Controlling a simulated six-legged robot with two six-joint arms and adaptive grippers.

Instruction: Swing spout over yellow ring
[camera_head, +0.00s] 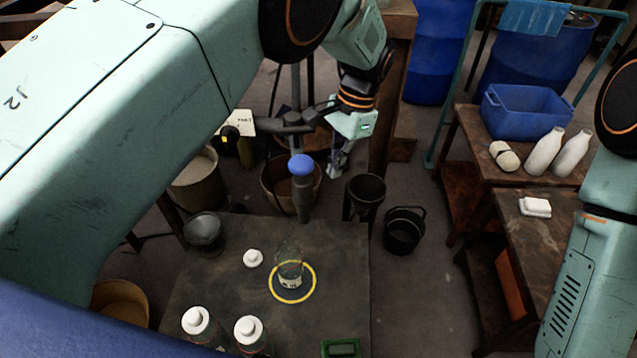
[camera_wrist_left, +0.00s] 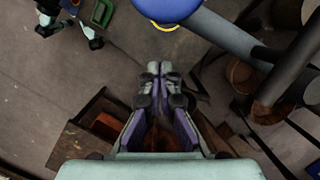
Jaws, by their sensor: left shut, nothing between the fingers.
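The yellow ring (camera_head: 292,301) is marked on the dark table, with a clear glass beaker (camera_head: 290,270) standing inside it. The spout (camera_head: 287,126) is a grey pipe beyond the table, with a blue knob (camera_head: 301,165) above the table's far edge, short of the ring in the head view. In the left wrist view the blue knob (camera_wrist_left: 168,8) hides most of the ring; a yellow arc (camera_wrist_left: 168,27) shows. My left gripper (camera_head: 334,172) is shut and empty, right of the knob and apart from it. It also shows in the wrist view (camera_wrist_left: 165,68). My right gripper is out of view.
White-capped bottles (camera_head: 248,330) and a green tray (camera_head: 341,348) are at the table's near side. A grey funnel-like bowl (camera_head: 203,230) is at its left. Dark buckets (camera_head: 404,230) stand beyond and right. Floor right of the table is partly clear.

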